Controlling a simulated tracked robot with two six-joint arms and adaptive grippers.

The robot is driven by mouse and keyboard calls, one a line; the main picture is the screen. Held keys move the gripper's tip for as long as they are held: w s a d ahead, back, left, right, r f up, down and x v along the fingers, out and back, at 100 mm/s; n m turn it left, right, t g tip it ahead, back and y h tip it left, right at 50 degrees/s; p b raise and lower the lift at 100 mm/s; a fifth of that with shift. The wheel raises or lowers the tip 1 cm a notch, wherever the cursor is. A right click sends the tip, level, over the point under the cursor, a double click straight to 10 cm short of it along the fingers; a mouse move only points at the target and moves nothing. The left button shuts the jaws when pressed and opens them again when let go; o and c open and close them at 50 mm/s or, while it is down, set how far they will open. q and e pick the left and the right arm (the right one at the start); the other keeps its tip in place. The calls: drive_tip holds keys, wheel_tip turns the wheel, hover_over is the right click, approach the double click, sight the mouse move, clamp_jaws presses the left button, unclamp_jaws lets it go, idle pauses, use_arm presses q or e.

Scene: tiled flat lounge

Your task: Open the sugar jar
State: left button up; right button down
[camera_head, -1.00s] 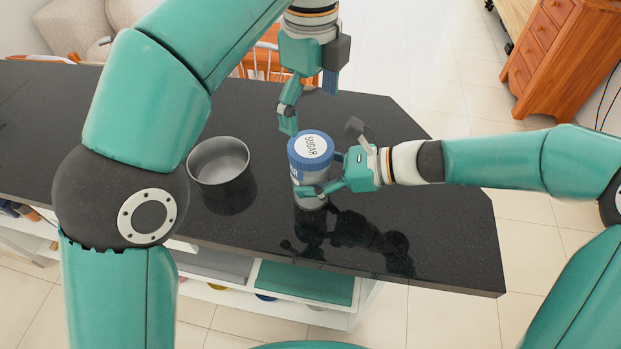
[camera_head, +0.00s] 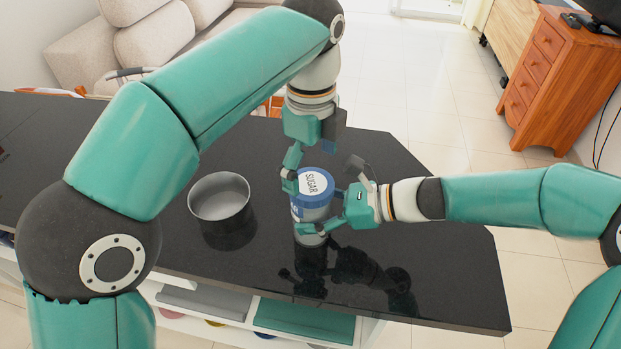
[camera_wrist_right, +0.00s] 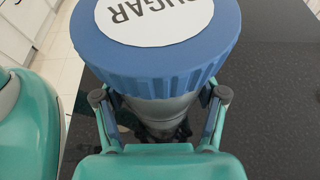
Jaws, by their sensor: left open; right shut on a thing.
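The sugar jar (camera_head: 312,214) stands upright on the dark counter, with a grey body and a ribbed blue lid (camera_head: 326,192) labelled SUGAR. The lid is on the jar; it fills the top of the right wrist view (camera_wrist_right: 150,62). My right gripper (camera_head: 324,217) is shut on the jar's body below the lid, with a finger on each side in the right wrist view (camera_wrist_right: 162,112). My left gripper (camera_head: 309,176) is open and points down at the lid. One finger is at the lid's left edge; I cannot tell whether it touches.
An open dark metal pot (camera_head: 222,204) stands on the counter (camera_head: 440,270) left of the jar. The counter is clear to the right and in front of the jar. Shelves with a green item (camera_head: 303,319) are under the near edge. A wooden drawer cabinet (camera_head: 550,80) stands beyond.

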sight(312, 183)
use_arm(q)
drive_tip(key=shift+f, duration=1.7)
drive_tip(key=c, duration=1.2)
drive_tip(key=n, duration=1.6)
